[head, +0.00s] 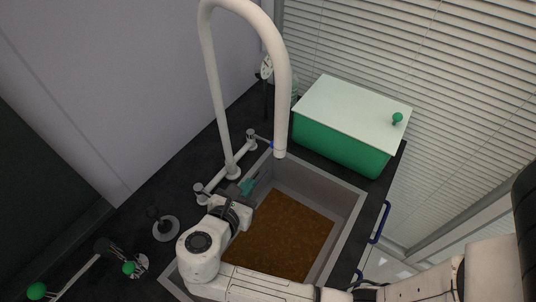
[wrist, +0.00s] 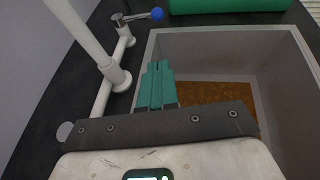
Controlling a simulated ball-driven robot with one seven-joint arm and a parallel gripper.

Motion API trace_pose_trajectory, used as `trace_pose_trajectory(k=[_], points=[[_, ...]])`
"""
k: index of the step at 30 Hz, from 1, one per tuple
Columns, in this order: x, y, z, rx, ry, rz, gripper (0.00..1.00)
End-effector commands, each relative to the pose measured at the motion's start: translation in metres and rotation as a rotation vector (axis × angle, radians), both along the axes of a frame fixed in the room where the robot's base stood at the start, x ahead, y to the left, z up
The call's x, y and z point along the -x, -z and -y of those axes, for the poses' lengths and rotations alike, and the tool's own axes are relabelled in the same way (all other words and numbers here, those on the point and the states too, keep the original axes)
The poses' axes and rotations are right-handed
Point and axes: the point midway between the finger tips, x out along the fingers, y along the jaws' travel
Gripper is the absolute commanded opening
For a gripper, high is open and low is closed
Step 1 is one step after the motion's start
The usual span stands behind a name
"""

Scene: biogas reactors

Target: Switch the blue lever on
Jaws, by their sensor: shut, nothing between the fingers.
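The blue lever is a thin metal handle with a blue ball tip (wrist: 157,14), at the far end of the white tap's base pipe in the wrist view. In the head view the blue lever (head: 271,144) shows small beside the spout's lower end, pointing over the sink edge. My gripper (head: 250,184) has teal fingers, shut and empty, over the sink's left rim. In the wrist view the gripper (wrist: 158,66) points towards the lever, with a clear gap between them.
The tall white tap (head: 210,80) arches above the sink (head: 350,205), which holds brown material (head: 285,235). A green box with a pale lid (head: 345,112) stands behind the sink. Green-knobbed levers (head: 128,268) stand at the lower left. Blue handles (head: 380,222) are on the right side.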

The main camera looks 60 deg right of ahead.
Motion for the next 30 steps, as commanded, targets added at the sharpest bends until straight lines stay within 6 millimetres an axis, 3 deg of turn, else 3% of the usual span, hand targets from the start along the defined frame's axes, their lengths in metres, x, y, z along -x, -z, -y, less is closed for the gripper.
trace_pose_trajectory(k=[5,18,24,30], points=[[-0.003,0.006,0.015,-0.001,0.004,-0.002,0.00],[-0.020,0.036,0.091,-0.001,0.006,-0.001,0.00],[-0.026,0.030,0.117,-0.001,0.004,-0.001,0.00],[-0.029,0.029,0.128,-0.001,0.002,0.000,0.00]])
